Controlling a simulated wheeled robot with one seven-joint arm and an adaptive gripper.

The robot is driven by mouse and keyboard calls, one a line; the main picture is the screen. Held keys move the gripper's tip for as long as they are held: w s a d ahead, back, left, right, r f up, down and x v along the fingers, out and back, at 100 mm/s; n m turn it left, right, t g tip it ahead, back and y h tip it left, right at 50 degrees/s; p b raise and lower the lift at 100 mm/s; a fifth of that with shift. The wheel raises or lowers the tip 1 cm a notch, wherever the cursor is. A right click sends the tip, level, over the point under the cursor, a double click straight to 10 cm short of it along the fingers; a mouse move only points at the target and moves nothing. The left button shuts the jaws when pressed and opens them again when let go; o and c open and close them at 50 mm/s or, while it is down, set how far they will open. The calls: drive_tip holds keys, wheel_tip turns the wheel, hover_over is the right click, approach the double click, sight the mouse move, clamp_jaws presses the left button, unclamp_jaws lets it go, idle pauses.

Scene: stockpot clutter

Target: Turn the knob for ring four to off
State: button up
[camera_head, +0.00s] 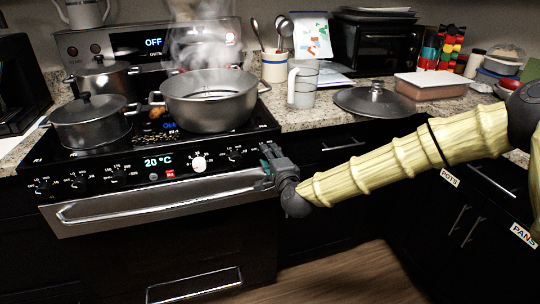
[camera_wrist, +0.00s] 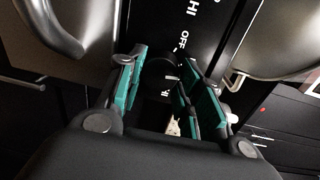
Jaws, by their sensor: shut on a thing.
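My gripper (camera_head: 268,158) is at the right end of the stove's front control panel. In the wrist view my gripper (camera_wrist: 160,88) has its two teal-padded fingers on either side of a dark round knob (camera_wrist: 157,70) and is shut on it. White lettering reading OFF and HI is on the black panel beside this knob. The fingers partly hide the knob, and I cannot read its pointer or which ring it belongs to. In the head view the gripper covers this knob. Another black knob (camera_head: 235,156) and a white dial (camera_head: 199,164) show to its left.
A large steaming pot (camera_head: 210,103) and a lidded pot (camera_head: 92,124) stand on the stove top. The oven handle (camera_head: 150,203) juts out just below the panel. A pot lid (camera_head: 375,101) and a measuring jug (camera_head: 303,85) sit on the counter to the right.

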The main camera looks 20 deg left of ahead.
drive_tip(key=n+p, duration=0.1)
drive_tip(key=n, duration=0.4)
drive_tip(key=n+t, duration=0.1)
drive_tip(key=n, duration=0.4)
drive_tip(key=shift+a+r+n+h+p, duration=0.1)
drive_tip(key=shift+r+n+h+p, duration=0.05)
drive_tip(key=shift+n+h+p, duration=0.25)
idle(0.4)
drive_tip(key=o, duration=1)
drive_tip(key=shift+s, duration=0.1)
drive_tip(key=v, duration=1.2)
